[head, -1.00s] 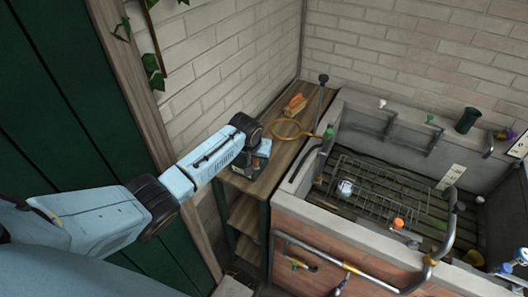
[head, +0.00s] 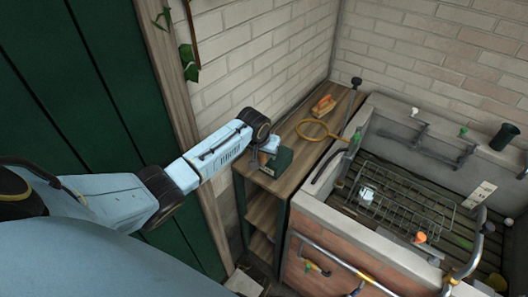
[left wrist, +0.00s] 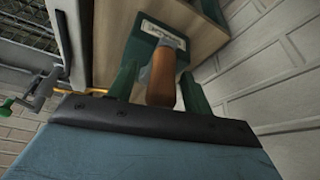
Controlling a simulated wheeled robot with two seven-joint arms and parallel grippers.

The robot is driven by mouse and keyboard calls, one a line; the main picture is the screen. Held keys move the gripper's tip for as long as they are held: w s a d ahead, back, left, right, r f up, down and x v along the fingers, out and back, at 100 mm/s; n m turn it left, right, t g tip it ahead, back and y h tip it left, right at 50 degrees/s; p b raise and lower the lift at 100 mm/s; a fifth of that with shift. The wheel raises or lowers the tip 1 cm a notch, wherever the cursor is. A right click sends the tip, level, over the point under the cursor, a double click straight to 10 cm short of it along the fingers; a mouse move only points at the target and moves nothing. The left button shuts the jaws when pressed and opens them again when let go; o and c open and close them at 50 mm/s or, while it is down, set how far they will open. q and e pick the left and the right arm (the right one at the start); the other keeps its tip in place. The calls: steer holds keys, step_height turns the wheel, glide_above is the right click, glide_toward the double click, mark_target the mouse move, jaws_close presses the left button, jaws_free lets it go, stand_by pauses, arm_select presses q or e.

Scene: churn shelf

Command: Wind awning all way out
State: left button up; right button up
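A small dark green box (head: 278,163) with a pale label stands on the front end of the wooden shelf top. In the left wrist view the green box (left wrist: 150,42) shows a wooden handle (left wrist: 162,75) in front of it, pointing toward the camera. My left gripper (head: 266,152) is at the box in the head view. In the left wrist view its two green fingers (left wrist: 158,76) stand on either side of the wooden handle, with visible gaps, so it looks open. Whether a finger touches the handle is unclear. My right gripper and an awning are not in view.
The wooden shelf (head: 290,135) holds a yellow ring (head: 318,130) and an orange-handled brush (head: 323,105). A stone trough (head: 335,215) with a wire rack (head: 400,200) stands to the right. A brick wall is behind, a green door (head: 90,90) left.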

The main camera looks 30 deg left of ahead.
arm_select(q)
steer(key=shift+s+r, duration=0.1)
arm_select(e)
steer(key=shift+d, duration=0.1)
